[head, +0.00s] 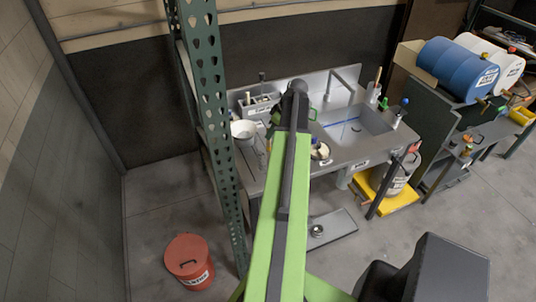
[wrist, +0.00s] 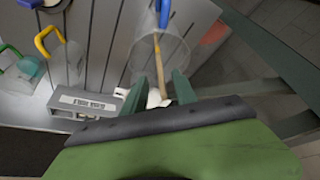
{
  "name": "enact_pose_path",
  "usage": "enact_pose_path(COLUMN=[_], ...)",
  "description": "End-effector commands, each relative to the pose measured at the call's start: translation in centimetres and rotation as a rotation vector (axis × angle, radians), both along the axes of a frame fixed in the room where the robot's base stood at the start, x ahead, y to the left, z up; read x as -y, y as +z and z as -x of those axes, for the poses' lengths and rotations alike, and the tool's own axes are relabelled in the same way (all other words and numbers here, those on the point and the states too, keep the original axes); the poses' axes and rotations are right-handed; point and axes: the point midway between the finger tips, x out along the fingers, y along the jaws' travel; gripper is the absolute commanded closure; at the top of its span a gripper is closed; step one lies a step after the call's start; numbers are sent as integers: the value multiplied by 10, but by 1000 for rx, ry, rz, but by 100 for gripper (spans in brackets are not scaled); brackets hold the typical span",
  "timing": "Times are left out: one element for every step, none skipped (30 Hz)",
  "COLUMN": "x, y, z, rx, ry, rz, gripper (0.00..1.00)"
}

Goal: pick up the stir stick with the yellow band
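In the wrist view a tan stick (wrist: 158,68) stands in or behind a clear vessel, with a whitish end low between my fingers. No yellow band shows on it, so I cannot tell whether it is the stick with the yellow band. My gripper (wrist: 160,88) has its two dark green fingers apart, one on each side of the stick's lower end. A gap shows between them, and I cannot see either touching the stick. In the head view my arm hides the gripper and the bench below it.
A yellow handle (wrist: 48,38) and a grey slotted box (wrist: 86,104) are at the left. A green post (head: 208,100) stands left of my arm. The sink (head: 357,130) lies right of it.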

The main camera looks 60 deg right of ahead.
Motion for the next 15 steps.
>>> enact_pose_path(x=[0, 0, -1, -1, -1, -2, -2, -2, -2, -2, -2, -2, -2, -2, -2], y=[-4, -8, -14, -19, -25, -32, -38, -43, -48, -50, -51, -50, -49, -48, -47], z=[-1, -2, -4, -5, -7, -9, -11, -13, -15, -16, -17, -18, -18, -18, -18], rx=[0, 0, 0, 0, 0, 0, 0, 0, 0, 0, 0, 0, 0, 0, 0], ry=[0, 0, 1, 1, 1, 2, 2, 2, 1, 1, 0, 0, -1, -1, -1], rz=[0, 0, 0, 0, 0, 1, 1, 1, 0, 0, 0, 0, 0, 0, 1], gripper=[66, 66, 66, 66, 66, 66, 66, 66, 66, 66, 66, 66, 66, 66, 66])
